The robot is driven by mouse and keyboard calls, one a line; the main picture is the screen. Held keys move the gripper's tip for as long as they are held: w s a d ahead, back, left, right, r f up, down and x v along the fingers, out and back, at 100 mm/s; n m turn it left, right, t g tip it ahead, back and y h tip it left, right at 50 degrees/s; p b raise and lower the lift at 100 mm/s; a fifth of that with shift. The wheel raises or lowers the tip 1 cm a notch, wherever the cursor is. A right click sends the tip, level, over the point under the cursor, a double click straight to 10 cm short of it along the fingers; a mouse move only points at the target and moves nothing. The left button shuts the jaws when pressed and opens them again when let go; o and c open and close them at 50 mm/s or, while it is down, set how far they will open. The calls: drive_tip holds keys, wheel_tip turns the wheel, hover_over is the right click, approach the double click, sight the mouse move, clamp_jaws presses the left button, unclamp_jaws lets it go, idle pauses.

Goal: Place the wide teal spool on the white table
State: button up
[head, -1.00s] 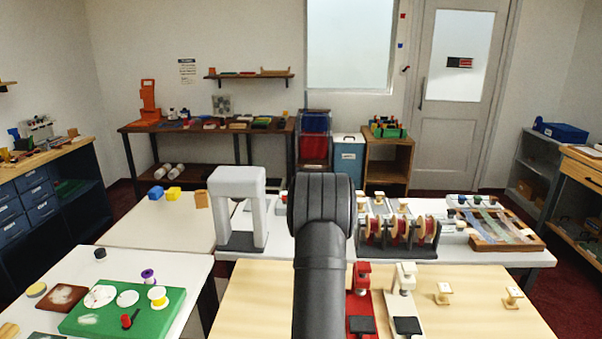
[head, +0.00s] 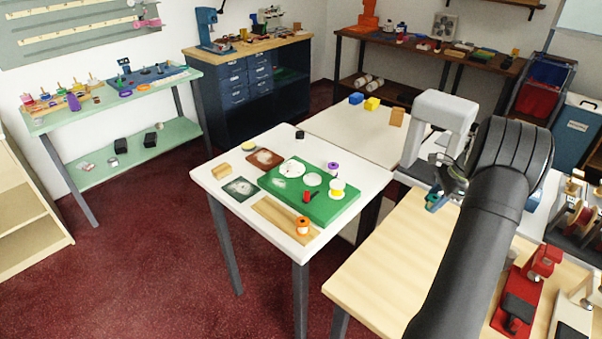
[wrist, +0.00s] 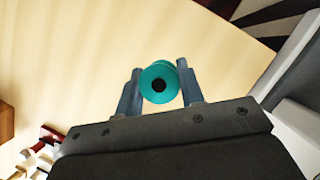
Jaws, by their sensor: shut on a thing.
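My gripper (wrist: 160,80) is shut on the wide teal spool (wrist: 152,93), which sits between the two fingers with its dark centre hole facing the wrist camera. In the head view the teal spool (head: 434,203) hangs under my gripper (head: 444,188), in front of a grey-white arch-shaped machine. It appears above the left part of the pale wooden table (head: 385,262). The white table (head: 368,176) stands to the left, apart from the gripper.
A green mat (head: 335,208) with spools and white discs covers much of the white table. A wooden board (head: 275,217) with an orange spool lies in front. The arch-shaped machine (head: 447,107) stands close behind my gripper. Bare white surface shows along the table's right edge.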

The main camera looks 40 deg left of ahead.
drive_tip(key=a+r+m+t, duration=0.1)
drive_tip(key=a+r+m, duration=0.25)
drive_tip(key=a, duration=0.55)
drive_tip(key=a+r+m+t+y, duration=0.15)
drive_tip(key=a+m, duration=0.25)
drive_tip(key=a, duration=0.4)
drive_tip(key=a+r+m+t+h, duration=0.15)
drive_tip(key=a+r+m, duration=0.25)
drive_tip(key=a, duration=0.5)
drive_tip(key=y, duration=0.1)
approach(332, 160)
drive_tip(key=s, duration=0.1)
drive_tip(key=s+a+f, duration=0.1)
drive_tip(key=s, duration=0.1)
drive_tip(key=shift+f, duration=0.15)
drive_tip(key=shift+a+f, duration=0.1)
drive_tip(key=shift+f, duration=1.95)
drive_tip(key=shift+f, duration=0.15)
drive_tip(key=o, duration=1)
drive_tip(key=shift+o, duration=0.2)
